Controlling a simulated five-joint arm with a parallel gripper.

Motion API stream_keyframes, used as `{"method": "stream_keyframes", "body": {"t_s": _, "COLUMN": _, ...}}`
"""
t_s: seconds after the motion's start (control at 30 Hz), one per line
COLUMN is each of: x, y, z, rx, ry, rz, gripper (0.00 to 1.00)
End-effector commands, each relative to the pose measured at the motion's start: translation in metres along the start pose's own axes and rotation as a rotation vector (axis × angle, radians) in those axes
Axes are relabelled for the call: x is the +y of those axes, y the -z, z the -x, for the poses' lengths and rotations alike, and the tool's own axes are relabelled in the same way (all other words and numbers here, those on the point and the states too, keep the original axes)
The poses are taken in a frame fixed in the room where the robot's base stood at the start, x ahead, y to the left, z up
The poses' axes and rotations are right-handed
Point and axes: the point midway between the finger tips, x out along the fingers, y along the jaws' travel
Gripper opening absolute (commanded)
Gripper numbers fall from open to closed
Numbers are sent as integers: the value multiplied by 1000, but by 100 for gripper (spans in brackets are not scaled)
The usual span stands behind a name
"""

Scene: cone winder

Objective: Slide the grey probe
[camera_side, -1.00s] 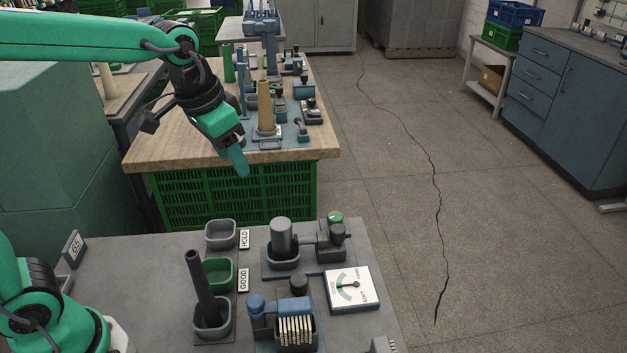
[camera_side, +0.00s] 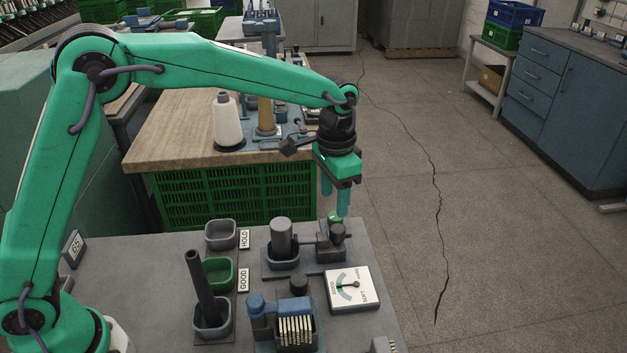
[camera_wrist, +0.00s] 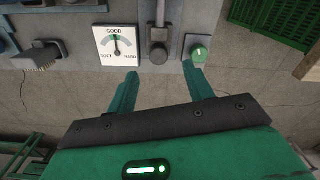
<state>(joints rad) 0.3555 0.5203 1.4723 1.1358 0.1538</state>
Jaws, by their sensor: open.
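The grey probe shows in the side view as a dark knob (camera_side: 337,230) on a block, with a short bar running left toward a grey cylinder (camera_side: 281,237) in a cup. In the wrist view the probe's round knob (camera_wrist: 158,53) and its bar lie between and just past my fingertips. My gripper (camera_side: 335,203) points down above the probe, open and empty; its two fingers also show in the wrist view (camera_wrist: 160,72). It appears apart from the knob, though the exact gap is hard to tell.
A dark upright post (camera_side: 200,285), a green tray (camera_side: 218,274) and a blue brush-like fixture (camera_side: 283,322) occupy the near bench.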

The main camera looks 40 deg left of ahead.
Motion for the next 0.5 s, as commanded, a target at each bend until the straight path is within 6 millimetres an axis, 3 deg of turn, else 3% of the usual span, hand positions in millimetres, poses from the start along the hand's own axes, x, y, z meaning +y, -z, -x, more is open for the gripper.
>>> {"method": "stream_keyframes", "body": {"t_s": 0.5, "x": 4, "y": 7, "z": -16, "rx": -14, "ry": -2, "rz": -15, "gripper": 52}}
